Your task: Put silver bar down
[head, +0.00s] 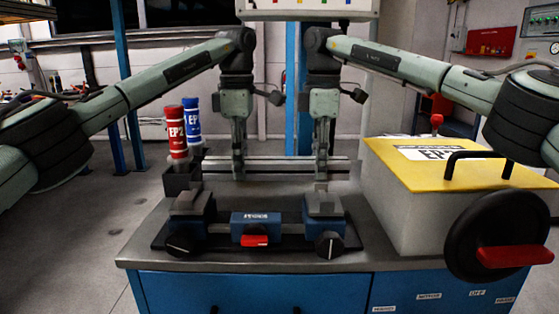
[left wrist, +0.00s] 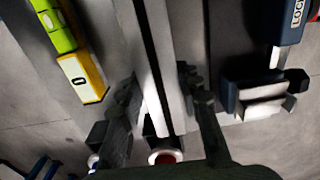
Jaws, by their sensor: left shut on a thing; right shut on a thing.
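The silver bar (head: 280,163) lies level across the picture, behind the clamp fixture. My left gripper (head: 239,172) is shut on it towards its left end, and my right gripper (head: 322,172) is shut on it further right. In the left wrist view the bar (left wrist: 161,60) runs between the two fingers of my left gripper (left wrist: 168,118). The fixture has a left clamp block (head: 192,205), a right clamp block (head: 324,205) and a blue lock box (head: 256,222) with a red lever. The bar is apart from the blocks. I cannot tell whether it touches the bench.
A red cylinder (head: 177,135) and a blue cylinder (head: 193,118) stand left of the bar. A yellow-lidded box (head: 410,205) and a black handwheel (head: 497,235) stand at the right. A green and yellow level (left wrist: 75,55) lies beside the bar in the left wrist view.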

